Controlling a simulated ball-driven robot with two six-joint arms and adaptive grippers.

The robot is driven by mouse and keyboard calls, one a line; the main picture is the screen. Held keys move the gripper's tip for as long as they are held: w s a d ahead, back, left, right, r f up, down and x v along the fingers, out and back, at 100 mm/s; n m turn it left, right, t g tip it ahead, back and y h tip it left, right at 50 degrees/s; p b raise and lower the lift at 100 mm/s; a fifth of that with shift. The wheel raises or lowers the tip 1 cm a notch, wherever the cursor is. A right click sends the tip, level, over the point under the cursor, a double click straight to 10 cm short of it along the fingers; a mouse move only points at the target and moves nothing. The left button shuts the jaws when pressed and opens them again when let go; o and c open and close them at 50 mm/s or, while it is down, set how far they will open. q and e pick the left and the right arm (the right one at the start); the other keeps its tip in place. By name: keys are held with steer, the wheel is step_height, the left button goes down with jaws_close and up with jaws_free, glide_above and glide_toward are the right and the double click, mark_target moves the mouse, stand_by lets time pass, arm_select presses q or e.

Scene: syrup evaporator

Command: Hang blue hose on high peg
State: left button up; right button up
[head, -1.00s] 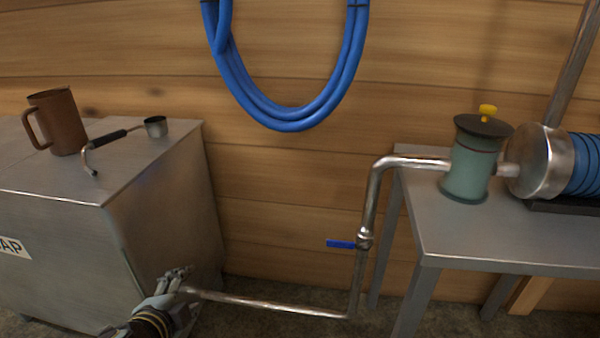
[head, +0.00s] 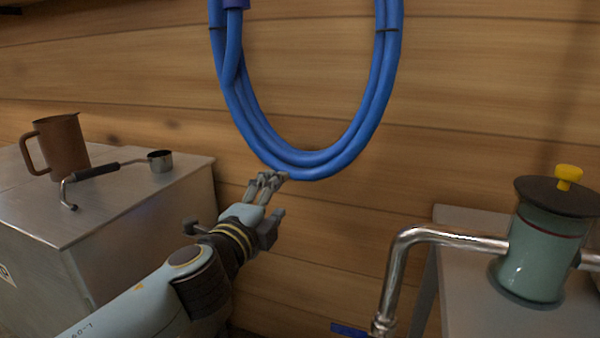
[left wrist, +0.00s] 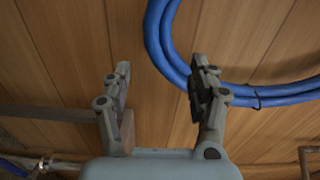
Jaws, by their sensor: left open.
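The blue hose (head: 345,155) hangs as a long coil in front of the plank wall, its top cut off by the head view's upper edge. Dark ties bind its strands. No peg shows in either view. My left gripper (head: 266,182) is open and empty, its fingertips at the lower left of the coil's bottom bend. I cannot tell whether they touch. In the left wrist view, my left gripper (left wrist: 160,66) has its fingers apart, and the hose (left wrist: 155,35) passes behind the right finger, not between both. My right gripper is not in view.
A metal box (head: 130,205) at left carries a brown mug (head: 65,147) and a dark-handled ladle (head: 98,170). At lower right, a metal pipe (head: 450,237) joins a green canister (head: 540,255) on a table. The wall beside the hose is clear.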

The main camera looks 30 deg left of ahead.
mark_target(298, 173)
arm_select(q)
steer(key=x, duration=1.4)
steer(key=shift+w, duration=0.25)
steer(key=shift+w+a, duration=0.15)
steer(key=shift+w, duration=0.5)
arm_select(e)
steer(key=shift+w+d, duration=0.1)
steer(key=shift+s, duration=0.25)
